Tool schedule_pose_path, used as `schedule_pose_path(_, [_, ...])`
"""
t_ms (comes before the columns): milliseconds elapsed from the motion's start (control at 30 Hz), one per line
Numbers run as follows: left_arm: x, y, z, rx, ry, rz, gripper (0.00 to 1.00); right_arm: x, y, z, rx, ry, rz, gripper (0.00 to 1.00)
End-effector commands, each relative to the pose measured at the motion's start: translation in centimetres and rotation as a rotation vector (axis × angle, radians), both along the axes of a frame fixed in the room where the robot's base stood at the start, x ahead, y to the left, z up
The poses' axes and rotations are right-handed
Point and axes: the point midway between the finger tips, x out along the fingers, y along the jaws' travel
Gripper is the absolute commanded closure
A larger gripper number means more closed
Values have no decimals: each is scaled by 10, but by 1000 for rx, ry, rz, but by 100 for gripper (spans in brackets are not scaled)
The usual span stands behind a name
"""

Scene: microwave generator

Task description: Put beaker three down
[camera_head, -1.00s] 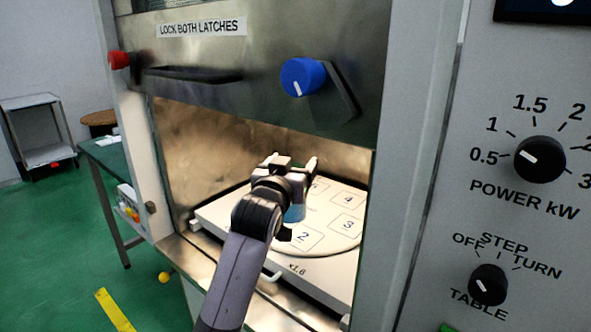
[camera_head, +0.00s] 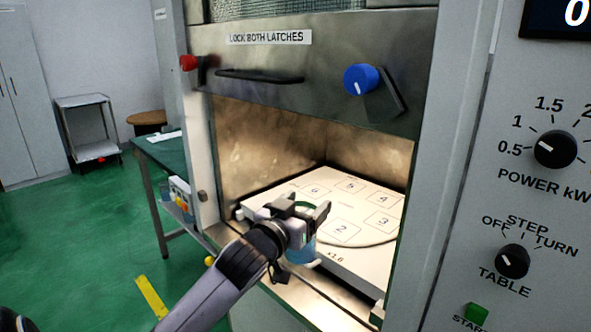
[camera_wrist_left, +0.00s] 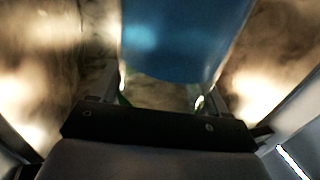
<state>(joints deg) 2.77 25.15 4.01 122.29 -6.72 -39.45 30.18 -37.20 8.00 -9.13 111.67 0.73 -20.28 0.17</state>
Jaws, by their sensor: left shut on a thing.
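My left gripper (camera_head: 306,211) is shut on a blue beaker (camera_head: 301,251) at the mouth of the open microwave chamber. The beaker hangs below the fingers, in front of the near edge of the white turntable tray (camera_head: 372,279). In the left wrist view the blue beaker (camera_wrist_left: 184,40) fills the top middle, between the fingers. Its number cannot be read. The tray has numbered squares; 2 (camera_head: 341,231), 3 (camera_head: 383,222), 4, 5 and 6 show empty. The gripper and beaker cover the near left part of the tray. My right gripper is not in view.
The raised door (camera_head: 310,90) with its blue latch knob (camera_head: 361,79) hangs above the opening. The control panel (camera_head: 510,200) stands at the right. A green side table (camera_head: 165,152) is at the left. The tray's back half is clear.

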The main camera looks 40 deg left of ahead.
Motion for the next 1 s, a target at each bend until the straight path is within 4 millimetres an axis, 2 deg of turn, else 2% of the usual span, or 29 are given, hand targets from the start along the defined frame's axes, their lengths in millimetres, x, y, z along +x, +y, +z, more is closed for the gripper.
schedule_pose_path(33, [-9, -13, -18, 2, 9, -44, 92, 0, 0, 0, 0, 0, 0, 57])
schedule_pose_path(200, [-40, -60, -64, -2, 6, -190, 92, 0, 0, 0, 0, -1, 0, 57])
schedule_pose_path(400, [-81, -113, -103, -9, 0, -300, 92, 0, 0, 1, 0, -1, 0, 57])
schedule_pose_path(600, [-94, -142, -105, -8, -8, -272, 92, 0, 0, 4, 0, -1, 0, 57])
schedule_pose_path(1000, [-93, -158, -94, 0, -6, -185, 92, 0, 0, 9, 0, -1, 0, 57])
